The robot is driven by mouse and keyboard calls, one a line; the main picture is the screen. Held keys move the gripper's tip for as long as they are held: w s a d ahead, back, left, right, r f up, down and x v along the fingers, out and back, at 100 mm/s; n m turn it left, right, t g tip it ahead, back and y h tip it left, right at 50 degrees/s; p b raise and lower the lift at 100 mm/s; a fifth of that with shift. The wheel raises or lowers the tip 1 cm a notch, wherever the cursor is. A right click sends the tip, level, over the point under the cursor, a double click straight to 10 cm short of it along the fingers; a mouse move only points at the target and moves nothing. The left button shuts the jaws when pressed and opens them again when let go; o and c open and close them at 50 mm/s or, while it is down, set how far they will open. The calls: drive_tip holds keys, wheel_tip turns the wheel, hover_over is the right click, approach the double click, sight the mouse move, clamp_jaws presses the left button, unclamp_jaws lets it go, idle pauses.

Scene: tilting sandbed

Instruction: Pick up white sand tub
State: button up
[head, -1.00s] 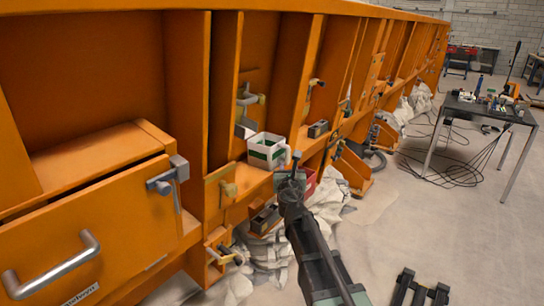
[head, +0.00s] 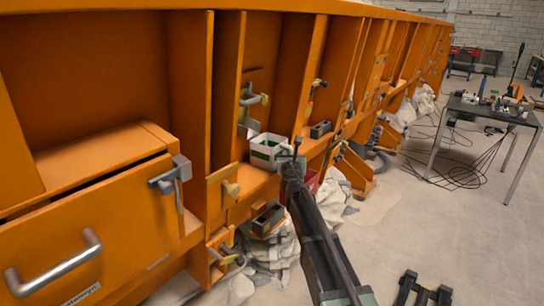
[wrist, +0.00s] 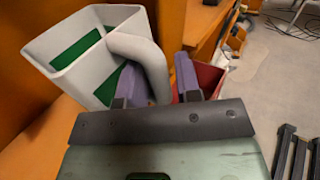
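The white sand tub (head: 262,154) stands on an orange ledge of the sandbed frame. It is an open white box with green inside and a curved handle on its near side. In the wrist view, the tub (wrist: 82,52) fills the upper left. My gripper (head: 291,158) is at the tub's right side in the head view. In the wrist view, my gripper (wrist: 160,82) has its two purple fingers apart, with the lower part of the handle between them. I cannot tell whether a finger touches the handle.
A red container (wrist: 208,78) is close behind the right finger. A small dark box (head: 320,129) sits further along the ledge, and another (head: 266,218) sits lower. Orange upright ribs (head: 228,90) flank the ledge. A cluttered table (head: 490,108) stands on the right; the floor between is mostly open.

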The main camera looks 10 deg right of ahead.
clamp_jaws()
